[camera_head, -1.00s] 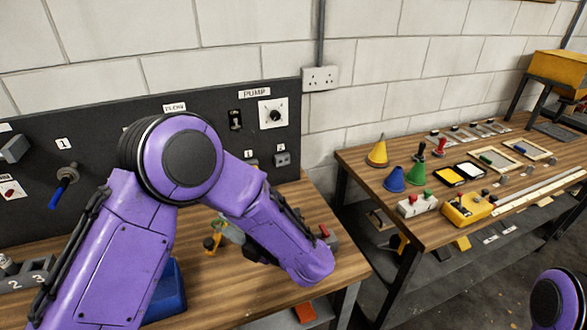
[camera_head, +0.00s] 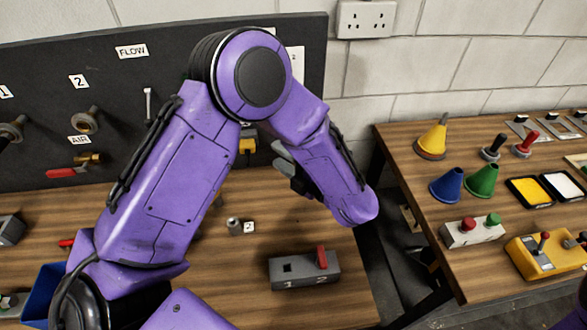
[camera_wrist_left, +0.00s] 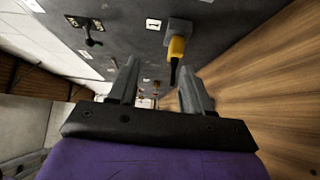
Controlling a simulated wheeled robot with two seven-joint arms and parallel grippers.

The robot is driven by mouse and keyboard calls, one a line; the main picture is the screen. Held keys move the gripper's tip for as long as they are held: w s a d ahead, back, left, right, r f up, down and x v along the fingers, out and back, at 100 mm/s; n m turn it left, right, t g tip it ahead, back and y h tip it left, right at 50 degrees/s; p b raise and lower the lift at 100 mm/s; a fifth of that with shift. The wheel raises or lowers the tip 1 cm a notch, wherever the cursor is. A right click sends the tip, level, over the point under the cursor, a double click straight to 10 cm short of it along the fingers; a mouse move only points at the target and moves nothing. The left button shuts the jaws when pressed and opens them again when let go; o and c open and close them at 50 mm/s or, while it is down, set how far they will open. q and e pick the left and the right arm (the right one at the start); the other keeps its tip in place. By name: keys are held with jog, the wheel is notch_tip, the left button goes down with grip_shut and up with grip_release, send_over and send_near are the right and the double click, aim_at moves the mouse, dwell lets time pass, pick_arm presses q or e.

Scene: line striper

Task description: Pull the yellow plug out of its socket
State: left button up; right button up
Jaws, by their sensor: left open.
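The yellow plug (camera_head: 247,146) sits in its socket low on the dark panel, partly hidden behind my arm in the head view. In the left wrist view the yellow plug (camera_wrist_left: 176,47) stands out of the grey socket (camera_wrist_left: 180,26), with a dark cord end toward me. My left gripper (camera_head: 280,157) is right of the plug in the head view and apart from it. In the left wrist view the left gripper (camera_wrist_left: 158,76) is open and empty, with the plug beyond its fingertips, nearer the right finger. My right gripper is out of view.
The dark panel (camera_head: 50,110) carries knobs, a red-handled valve (camera_head: 72,170) and labels. A grey box with a red lever (camera_head: 305,268) stands on the wooden bench below. A second table (camera_head: 410,145) with cones and control boxes is at the right, past a gap.

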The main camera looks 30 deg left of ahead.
aim_at(253, 151)
pick_arm(q)
jog(key=a+f, duration=0.1)
jog(key=a, duration=0.2)
jog(key=a+f+b, duration=0.1)
jog(key=a, duration=0.2)
jog(key=a+f+b, duration=0.1)
jog(key=a, duration=0.2)
jog(key=shift+w+a, duration=0.15)
jog(key=shift+w, duration=0.15)
jog(key=shift+a, duration=0.35)
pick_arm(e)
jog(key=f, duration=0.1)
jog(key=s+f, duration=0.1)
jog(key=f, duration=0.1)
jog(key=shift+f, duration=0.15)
pick_arm(q)
grip_shut()
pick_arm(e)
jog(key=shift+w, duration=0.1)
